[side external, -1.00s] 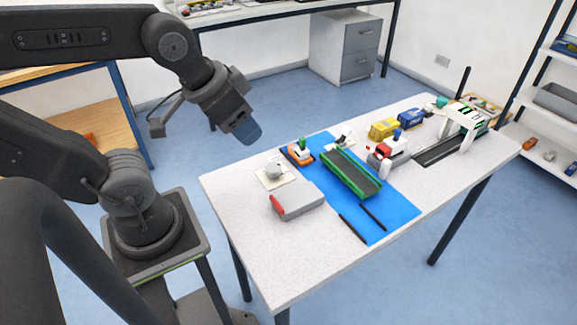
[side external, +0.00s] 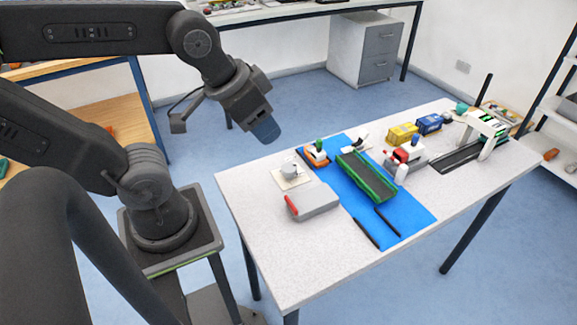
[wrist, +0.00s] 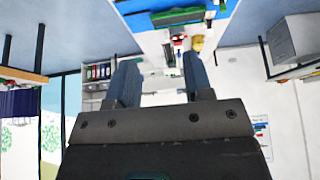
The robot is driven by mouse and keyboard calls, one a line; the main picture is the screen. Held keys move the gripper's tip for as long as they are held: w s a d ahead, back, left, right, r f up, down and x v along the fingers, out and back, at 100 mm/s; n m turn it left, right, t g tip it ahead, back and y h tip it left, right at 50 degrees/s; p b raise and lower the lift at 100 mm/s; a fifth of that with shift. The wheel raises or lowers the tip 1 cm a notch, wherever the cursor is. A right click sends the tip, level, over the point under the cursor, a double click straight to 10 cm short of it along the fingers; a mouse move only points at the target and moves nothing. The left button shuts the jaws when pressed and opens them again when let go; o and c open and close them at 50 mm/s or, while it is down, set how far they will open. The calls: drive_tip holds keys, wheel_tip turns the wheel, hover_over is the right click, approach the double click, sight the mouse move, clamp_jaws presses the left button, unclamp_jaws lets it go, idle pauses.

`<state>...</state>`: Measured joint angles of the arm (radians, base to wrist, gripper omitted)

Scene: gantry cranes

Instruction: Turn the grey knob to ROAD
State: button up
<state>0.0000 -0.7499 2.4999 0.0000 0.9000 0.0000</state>
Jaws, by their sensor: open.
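The grey knob (side external: 289,171) sits on a pale square plate (side external: 291,181) near the table's left back edge in the side external view. It is small there, and I cannot read any labels or tell which way it points. My gripper (side external: 266,132) is in the air up and to the left of the knob, apart from it. In the wrist view my gripper (wrist: 160,80) shows two separated fingers with nothing between them. The knob cannot be made out in the wrist view.
A grey box with a red end (side external: 312,202) lies in front of the knob. White gantry cranes and yellow and blue containers stand farther right.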

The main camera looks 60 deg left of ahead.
drive_tip(key=shift+o, duration=0.5)
drive_tip(key=shift+o, duration=0.6)
drive_tip(key=shift+w+a, duration=0.1)
drive_tip(key=shift+w, duration=0.05)
drive_tip(key=shift+o, duration=1.3)
drive_tip(key=w+a+f+m+g, duration=0.3)
drive_tip(key=w+a+f+m, duration=0.1)
drive_tip(key=w+a, duration=0.3)
drive_tip(key=shift+w+f+m+y, duration=0.3)
drive_tip(key=shift+w+f, duration=0.15)
drive_tip(key=shift+w, duration=0.35)
drive_tip(key=m+g, duration=0.2)
drive_tip(key=m, duration=0.2)
hover_over(289, 167)
wheel_tip(289, 167, down, 8)
drive_tip(key=shift+g, duration=0.3)
wheel_tip(289, 167, down, 14)
drive_tip(key=shift+f, duration=0.1)
drive_tip(key=c, duration=0.9)
